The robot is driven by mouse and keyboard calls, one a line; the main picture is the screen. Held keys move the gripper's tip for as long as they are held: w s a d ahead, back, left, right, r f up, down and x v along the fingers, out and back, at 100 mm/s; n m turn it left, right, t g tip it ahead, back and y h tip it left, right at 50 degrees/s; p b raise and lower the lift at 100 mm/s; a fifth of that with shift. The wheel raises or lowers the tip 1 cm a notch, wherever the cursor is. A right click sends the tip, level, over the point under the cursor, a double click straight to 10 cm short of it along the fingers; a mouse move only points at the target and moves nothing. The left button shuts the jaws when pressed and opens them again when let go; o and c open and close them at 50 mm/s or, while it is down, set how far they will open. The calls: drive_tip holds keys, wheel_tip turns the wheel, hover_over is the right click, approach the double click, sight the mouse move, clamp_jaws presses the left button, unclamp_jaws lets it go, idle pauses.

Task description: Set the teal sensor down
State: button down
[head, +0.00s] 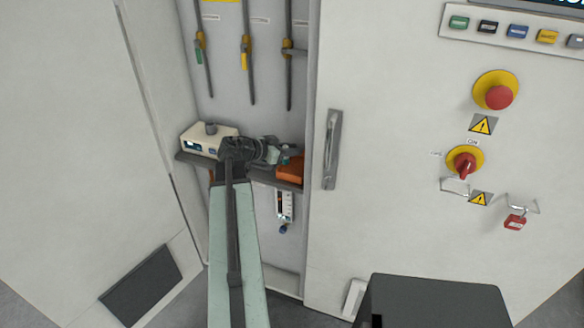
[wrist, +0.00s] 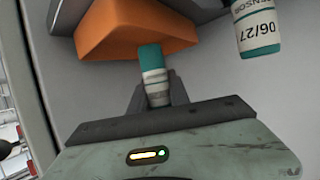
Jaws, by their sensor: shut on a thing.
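A small cylinder with a teal end and a pale body, the teal sensor (wrist: 151,62), is between the fingers of my gripper (wrist: 156,97) in the wrist view. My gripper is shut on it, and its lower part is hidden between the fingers. In the head view my gripper (head: 281,155) is over the right part of the dark shelf (head: 259,176), close to an orange block (head: 290,171). The orange block also shows in the wrist view (wrist: 118,32), just beyond the sensor's teal end. I cannot tell whether they touch.
A second teal-and-white cylinder (wrist: 258,32) marked "SENSOR 06/27" is at the wrist view's upper right. A cream instrument (head: 201,142) stands on the shelf's left part. A cabinet door with a handle (head: 332,150) is right of the recess. A gauge (head: 286,204) hangs below the shelf.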

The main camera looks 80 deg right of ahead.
wheel_tip(320, 180, down, 4)
drive_tip(key=b, duration=0.4)
drive_tip(key=shift+r+p, duration=0.25)
drive_tip(key=shift+p, duration=0.05)
drive_tip(key=shift+f, duration=0.15)
drive_tip(key=c, duration=1.2)
unclamp_jaws()
drive_tip(key=shift+c, duration=0.2)
drive_tip(key=shift+r, duration=0.35)
drive_tip(key=p+v, duration=0.4)
drive_tip(key=v, duration=0.8)
drive_tip(key=shift+f, duration=0.15)
